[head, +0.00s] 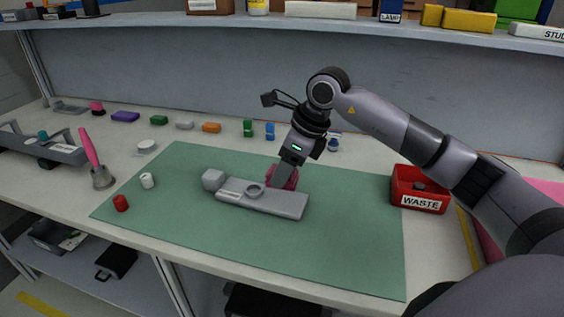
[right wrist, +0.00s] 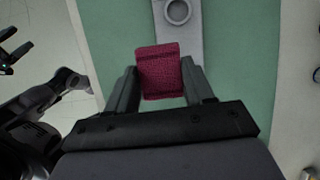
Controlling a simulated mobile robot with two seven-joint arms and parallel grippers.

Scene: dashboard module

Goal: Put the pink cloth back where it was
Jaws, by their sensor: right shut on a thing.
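The pink cloth (head: 291,181) shows dark pink at the fingertips of my right gripper (head: 280,182), just behind the grey dashboard module in the head view. In the right wrist view the cloth (right wrist: 161,70) is a small folded, woven square between the two fingers, and the gripper is shut on it. The cloth overlaps the near end of the module there; I cannot tell whether it touches it. The grey module (head: 280,203), with a ring on top, lies on the green mat (head: 330,255). A dark gripper-like shape with a green light, probably my left gripper (right wrist: 15,48), is partly cut off in the right wrist view.
A red WASTE bin (head: 420,190) stands right of the mat. Small coloured blocks, including a purple one (head: 125,116), line the back of the table. A pink-handled brush (head: 92,155) stands in a holder at left. A loaded shelf (head: 330,30) runs above. The mat's front is clear.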

